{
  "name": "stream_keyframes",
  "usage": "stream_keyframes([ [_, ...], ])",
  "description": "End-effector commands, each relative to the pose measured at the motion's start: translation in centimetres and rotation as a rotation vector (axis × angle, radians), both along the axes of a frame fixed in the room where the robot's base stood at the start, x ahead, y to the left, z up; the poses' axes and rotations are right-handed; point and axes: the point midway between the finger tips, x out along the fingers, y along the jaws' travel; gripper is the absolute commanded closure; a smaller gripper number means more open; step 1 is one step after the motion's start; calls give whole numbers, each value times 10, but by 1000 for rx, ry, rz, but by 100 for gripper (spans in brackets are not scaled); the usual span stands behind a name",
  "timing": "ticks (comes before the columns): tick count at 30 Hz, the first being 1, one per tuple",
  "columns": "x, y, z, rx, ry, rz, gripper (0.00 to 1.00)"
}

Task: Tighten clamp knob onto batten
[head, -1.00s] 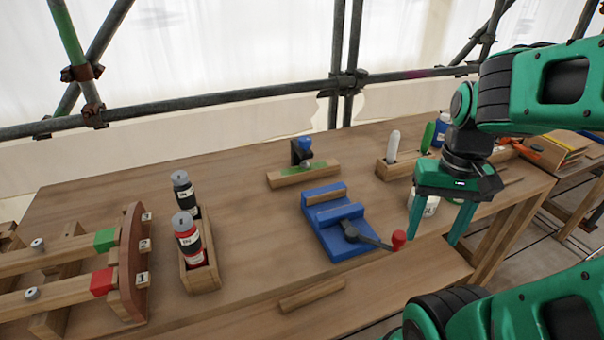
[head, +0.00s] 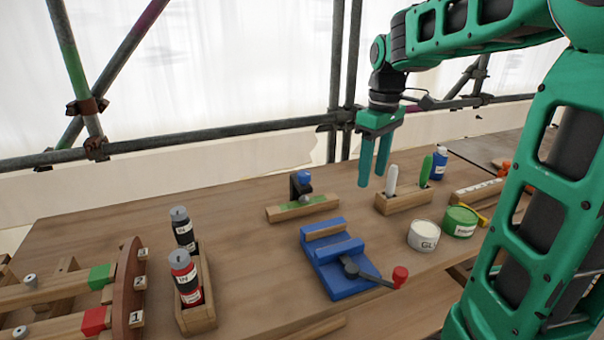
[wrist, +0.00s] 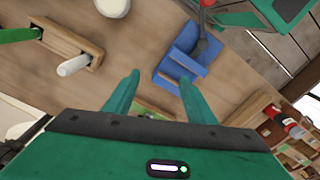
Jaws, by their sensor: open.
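The small black clamp (head: 295,186) with a blue knob (head: 304,177) on top stands on a wooden batten (head: 325,201) near the back middle of the bench. A green patch marks the batten under the clamp. My gripper (head: 371,180) is open and empty, pointing down, in the air to the right of the clamp in the head view. In the wrist view its two fingers (wrist: 160,80) are apart. A bit of green and wood, apparently the batten (wrist: 150,109), shows between them; the knob is hidden there behind the gripper body.
A blue vise (head: 335,277) with a red-tipped lever stands in front of the batten. A wooden holder (head: 404,203) with a white and a green stick is to the right, with two tins (head: 424,236) beside it. Bottles (head: 184,275) stand in a tray at left.

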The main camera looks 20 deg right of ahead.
Motion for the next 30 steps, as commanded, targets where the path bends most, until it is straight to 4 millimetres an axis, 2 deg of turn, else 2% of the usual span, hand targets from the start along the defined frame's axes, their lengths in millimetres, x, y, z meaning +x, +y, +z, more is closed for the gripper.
stream_keyframes([
  [1, 28, 6, 4, -3, -1, 105, 50],
  [6, 105, 32, 15, -10, -3, 471, 50],
  [9, 145, 50, 16, -15, -3, 676, 50],
  [13, 183, 70, 15, -21, -3, 887, 50],
  [18, 207, 85, 13, -25, -1, 1037, 50],
  [23, 211, 87, 7, -25, -2, 1064, 50],
  [30, 210, 89, -29, -23, 1, 1062, 50],
])
